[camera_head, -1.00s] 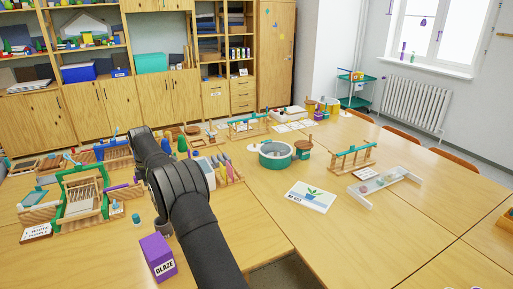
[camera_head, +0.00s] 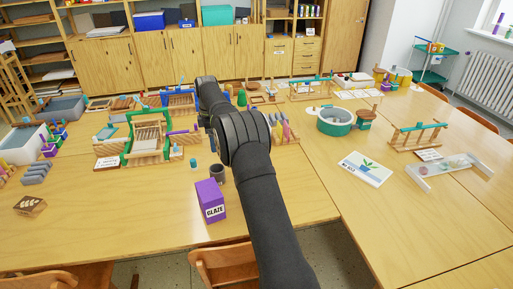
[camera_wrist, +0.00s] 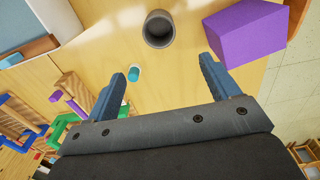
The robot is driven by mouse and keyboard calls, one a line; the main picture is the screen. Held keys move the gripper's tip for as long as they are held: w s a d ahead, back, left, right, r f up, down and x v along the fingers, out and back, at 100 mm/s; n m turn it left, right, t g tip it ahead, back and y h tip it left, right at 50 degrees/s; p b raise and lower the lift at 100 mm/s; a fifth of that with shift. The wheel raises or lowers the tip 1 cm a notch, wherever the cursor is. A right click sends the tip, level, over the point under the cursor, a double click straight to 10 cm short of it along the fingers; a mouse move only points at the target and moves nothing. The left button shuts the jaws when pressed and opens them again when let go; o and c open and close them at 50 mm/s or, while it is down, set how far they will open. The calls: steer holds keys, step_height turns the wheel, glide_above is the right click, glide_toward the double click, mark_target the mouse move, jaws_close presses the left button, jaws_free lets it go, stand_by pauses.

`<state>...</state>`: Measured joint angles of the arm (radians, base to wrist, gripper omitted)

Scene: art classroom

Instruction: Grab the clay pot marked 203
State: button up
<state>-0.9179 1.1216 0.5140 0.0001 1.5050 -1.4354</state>
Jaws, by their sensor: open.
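I can read no 203 mark in either view. A small dark grey-brown cup-like pot (camera_head: 217,174) stands upright on the table beside the purple glaze box (camera_head: 209,200). In the wrist view this pot (camera_wrist: 159,30) is at the top centre with its round mouth facing the camera, and the purple box (camera_wrist: 243,30) is to its right. My gripper (camera_wrist: 165,82) is open, with two blue fingers apart and nothing between them. The pot is beyond the fingertips and not touched.
A small teal-topped piece (camera_wrist: 133,74) lies near the left finger. Wooden frames (camera_head: 147,139) crowd the left table, and a round teal-sided basin (camera_head: 335,120) stands right of my arm.

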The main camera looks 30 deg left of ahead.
steer(key=d+f+m+y, duration=0.1)
steer(key=m, duration=0.4)
steer(key=m+t+y, duration=0.2)
steer(key=m+y, duration=0.1)
steer(key=m, duration=0.7)
glide_toward(218, 166)
steer(key=f, duration=0.4)
steer(key=s+f, duration=0.1)
steer(key=f, duration=0.1)
steer(key=shift+a, duration=0.3)
steer(key=shift+s+x, duration=0.1)
steer(key=shift+x, duration=1.15)
steer(key=shift+s+x, duration=0.15)
steer(key=shift+x, duration=1.1)
steer(key=shift+d, duration=0.15)
steer(key=c, duration=1.2)
